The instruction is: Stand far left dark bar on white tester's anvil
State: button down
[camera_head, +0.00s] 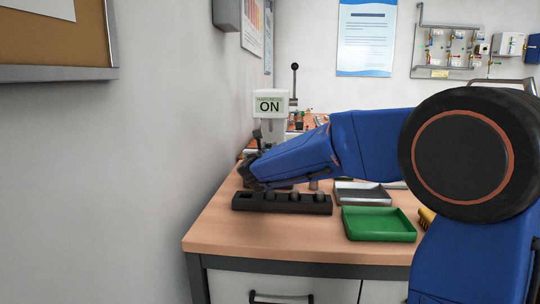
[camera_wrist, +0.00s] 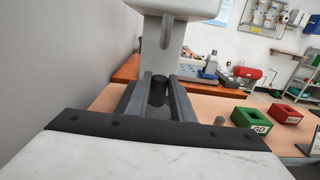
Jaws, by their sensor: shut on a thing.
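My gripper (camera_head: 248,172) is low in front of the tester, above the left end of the black rack (camera_head: 282,204). In the wrist view my gripper (camera_wrist: 160,97) is shut on a dark bar (camera_wrist: 158,90), held upright between the two grey fingers. I cannot tell whether the bar's lower end touches anything. The anvil is hidden behind my arm and fingers.
A green tray (camera_head: 378,224) and a grey tray (camera_head: 361,194) lie right of the rack. In the wrist view, green (camera_wrist: 251,121) and red (camera_wrist: 286,114) boxes stand at the right. The wall (camera_head: 150,170) is close on the left. The bench front is clear.

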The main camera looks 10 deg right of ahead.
jog(key=shift+x, duration=1.45)
jog(key=f, duration=0.2)
jog(key=shift+w+d+f, duration=0.1)
jog(key=shift+w+f, duration=0.2)
jog(key=shift+w, duration=0.05)
jog(key=shift+f, duration=0.4)
jog(key=shift+f, duration=0.3)
jog(key=c, duration=1.5)
grip_release()
jog(key=shift+c, duration=0.2)
